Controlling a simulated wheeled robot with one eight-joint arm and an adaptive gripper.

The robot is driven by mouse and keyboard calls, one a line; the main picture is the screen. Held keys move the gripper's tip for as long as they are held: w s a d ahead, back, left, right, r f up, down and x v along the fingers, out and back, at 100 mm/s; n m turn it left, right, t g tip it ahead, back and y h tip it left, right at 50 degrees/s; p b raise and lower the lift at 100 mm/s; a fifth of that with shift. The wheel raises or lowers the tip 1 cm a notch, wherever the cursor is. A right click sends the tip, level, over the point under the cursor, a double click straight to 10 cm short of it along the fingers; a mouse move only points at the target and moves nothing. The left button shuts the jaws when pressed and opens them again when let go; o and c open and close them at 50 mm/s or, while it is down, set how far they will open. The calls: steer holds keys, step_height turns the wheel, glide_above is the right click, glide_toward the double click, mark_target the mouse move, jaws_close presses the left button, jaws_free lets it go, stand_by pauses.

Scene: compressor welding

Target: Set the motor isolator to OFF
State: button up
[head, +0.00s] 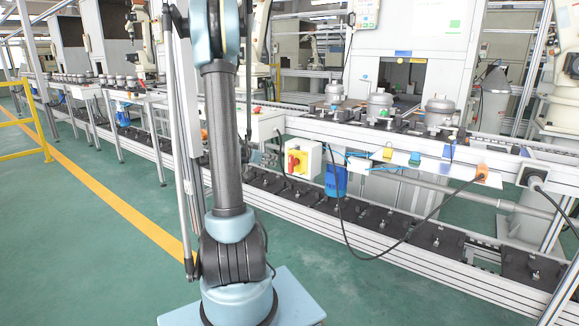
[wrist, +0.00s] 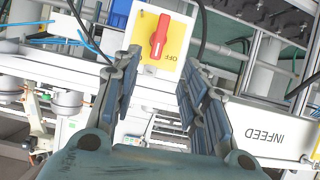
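The motor isolator (head: 302,169) is a white box with a yellow face and a red knob (head: 294,161), mounted on the conveyor frame right of my arm in the head view. In the wrist view its yellow plate (wrist: 176,29) is upside down at the top centre, with the red knob (wrist: 159,36) lying near upright in the picture, slightly tilted. The upside-down word OFF shows by the plate's lower right. My gripper (wrist: 161,64) is open and empty, its two padded fingers pointing toward the isolator and apart from the knob. The gripper does not show in the head view.
Dark cables (head: 338,213) hang beside the isolator, and a blue part (head: 336,180) sits just right of it. The conveyor (head: 465,150) carries several grey compressors. A white panel marked INFEED (wrist: 272,132) is at right in the wrist view. Green floor is clear in front.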

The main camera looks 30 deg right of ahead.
mark_target(290, 163)
steer(key=shift+m+h, duration=0.3)
steer(key=x, duration=2)
steer(key=shift+w+r, duration=0.1)
steer(key=shift+w, duration=0.2)
steer(key=c, duration=0.8)
